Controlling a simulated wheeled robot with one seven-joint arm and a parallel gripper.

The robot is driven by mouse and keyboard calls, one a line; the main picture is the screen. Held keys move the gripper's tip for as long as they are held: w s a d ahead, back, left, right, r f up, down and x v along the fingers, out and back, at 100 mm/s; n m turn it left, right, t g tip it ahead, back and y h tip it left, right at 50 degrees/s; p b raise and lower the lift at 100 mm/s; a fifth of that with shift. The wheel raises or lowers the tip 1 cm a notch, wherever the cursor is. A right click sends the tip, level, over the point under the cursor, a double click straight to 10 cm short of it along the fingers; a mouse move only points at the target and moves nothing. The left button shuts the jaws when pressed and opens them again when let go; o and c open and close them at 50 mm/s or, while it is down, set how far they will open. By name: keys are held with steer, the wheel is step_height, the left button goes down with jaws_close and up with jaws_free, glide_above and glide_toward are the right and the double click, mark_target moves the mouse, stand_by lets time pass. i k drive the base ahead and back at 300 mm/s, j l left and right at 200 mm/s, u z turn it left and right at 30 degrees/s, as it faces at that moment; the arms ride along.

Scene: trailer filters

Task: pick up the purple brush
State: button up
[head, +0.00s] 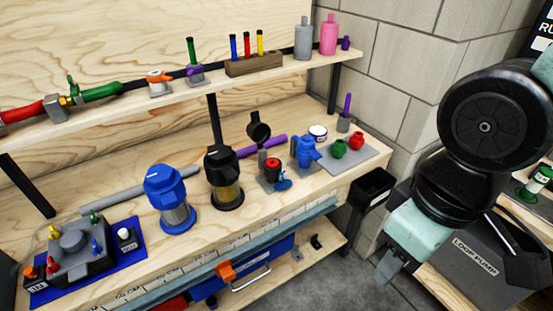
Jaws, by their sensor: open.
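A thin purple upright handle (348,105), which looks like the purple brush, stands in a small grey holder (343,124) at the right end of the workbench, near the block wall. Any bristles are hidden. My gripper (390,266) is at the lower right, beyond the bench's right edge, apart from the brush and pointing down. It is open, and nothing shows in it.
A black bin (371,187) hangs at the bench's right edge. Blue (172,200) and black filters (224,180) stand left.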

mark_target(348, 99)
steer(key=i, duration=0.95)
